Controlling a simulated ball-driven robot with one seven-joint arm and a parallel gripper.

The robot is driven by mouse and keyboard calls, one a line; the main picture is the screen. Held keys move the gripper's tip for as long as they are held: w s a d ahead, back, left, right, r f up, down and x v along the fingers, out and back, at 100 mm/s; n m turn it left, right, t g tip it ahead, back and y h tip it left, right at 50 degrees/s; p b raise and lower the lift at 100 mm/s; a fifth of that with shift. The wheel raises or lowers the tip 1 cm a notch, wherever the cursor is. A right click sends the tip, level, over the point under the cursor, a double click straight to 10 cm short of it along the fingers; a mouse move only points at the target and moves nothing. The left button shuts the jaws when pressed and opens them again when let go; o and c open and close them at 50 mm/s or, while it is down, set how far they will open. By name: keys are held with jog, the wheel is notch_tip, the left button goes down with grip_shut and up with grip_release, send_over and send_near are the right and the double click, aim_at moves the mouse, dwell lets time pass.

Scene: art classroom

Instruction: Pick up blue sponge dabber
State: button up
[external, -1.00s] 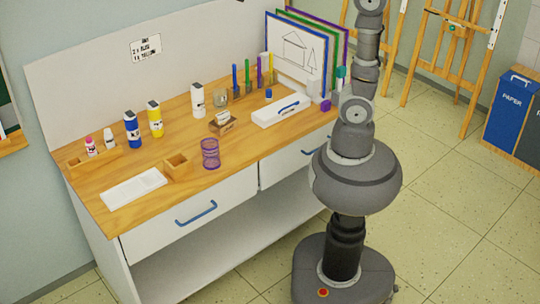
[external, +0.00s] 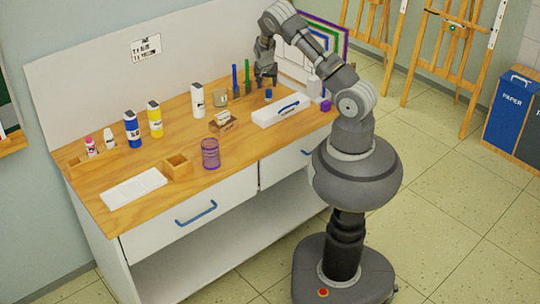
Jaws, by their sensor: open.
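A small blue piece (external: 268,94), which looks like the blue sponge dabber, stands on the table just behind the white box. My gripper (external: 266,83) is open, its fingers pointing down at or just above this blue piece. The picture is too small to tell whether the fingers touch it or how high they are above it. A taller blue stick (external: 235,79) stands to the left of my gripper.
A white box (external: 278,112) with a blue handle lies in front of the blue piece. A green stick (external: 247,77) and a glass jar (external: 219,98) stand to the left. Framed boards (external: 322,40) lean behind my arm. A purple cup (external: 210,153) stands near the front edge.

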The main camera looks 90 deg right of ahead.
aim_at(269, 90)
jog(key=b+x, duration=0.1)
jog(key=x, duration=0.3)
jog(key=b+x, duration=0.1)
jog(key=x, duration=0.2)
jog(key=shift+s+b, duration=0.3)
jog(key=shift+b, duration=0.05)
jog(key=c, duration=1)
jog(key=shift+r, duration=0.1)
